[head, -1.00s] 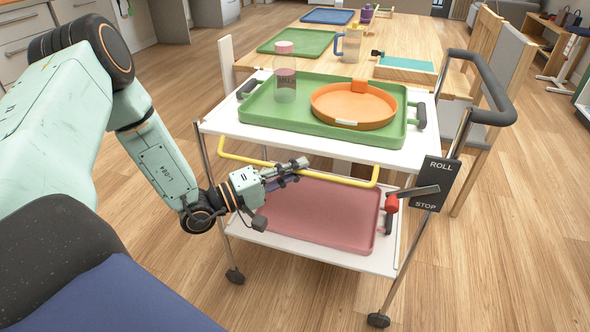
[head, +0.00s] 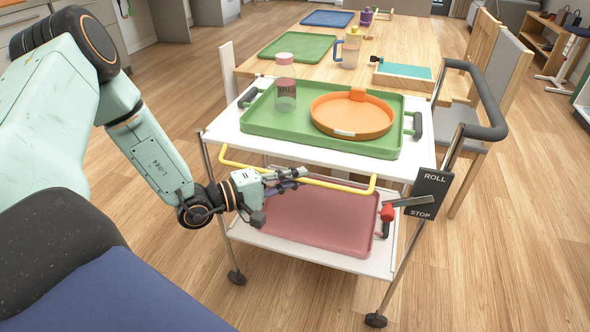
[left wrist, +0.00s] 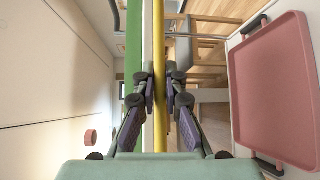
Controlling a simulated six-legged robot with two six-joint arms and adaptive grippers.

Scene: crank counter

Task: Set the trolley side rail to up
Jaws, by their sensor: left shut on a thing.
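The trolley side rail is a yellow bar (head: 342,186) with bent ends, hanging along the near side of the trolley, below the edge of its white top shelf (head: 222,132). My left gripper (head: 297,177) is shut on the rail near its middle. In the left wrist view the yellow rail (left wrist: 158,55) runs between the two dark fingers of my left gripper (left wrist: 160,92). The fingers hide part of the rail. My right gripper is in neither view.
A green tray (head: 262,126) with an orange round dish (head: 350,115) and a clear jar (head: 285,92) stands on the top shelf. A pink tray (head: 320,215) lies on the lower shelf. A red-hubbed lever (head: 388,213) sits beside the ROLL/STOP plate (head: 430,188). A wooden table (head: 400,40) stands behind.

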